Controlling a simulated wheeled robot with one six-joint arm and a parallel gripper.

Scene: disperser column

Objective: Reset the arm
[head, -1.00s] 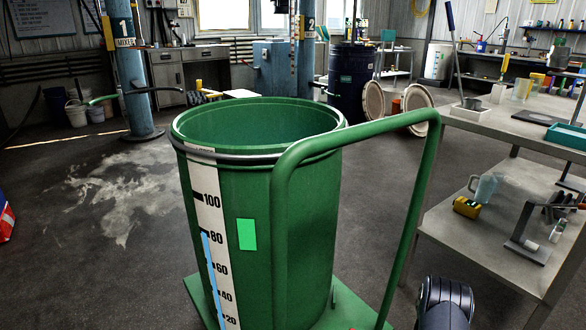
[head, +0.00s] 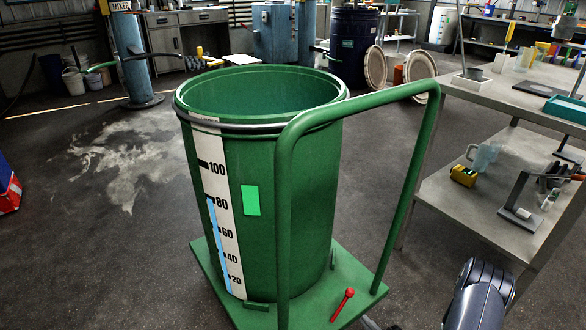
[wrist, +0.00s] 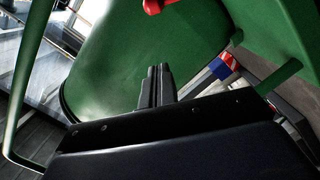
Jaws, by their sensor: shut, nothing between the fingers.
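My gripper (wrist: 157,86) shows in the wrist view with its two dark fingers together, shut and empty. A broad green surface (wrist: 130,55) fills much of that view beyond the fingertips, and a red piece (wrist: 160,5) shows at the top edge. I cannot tell how far the fingers are from the green surface. In the head view a dark link of my arm (head: 480,296) shows at the lower right, to the right of the green cart's base.
A green drum (head: 290,200) with a level scale stands on a green wheeled cart with a tall handle (head: 433,130). A red lever (head: 343,304) sits on the cart's base. A metal bench (head: 510,110) stands at the right. Floor is open to the left.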

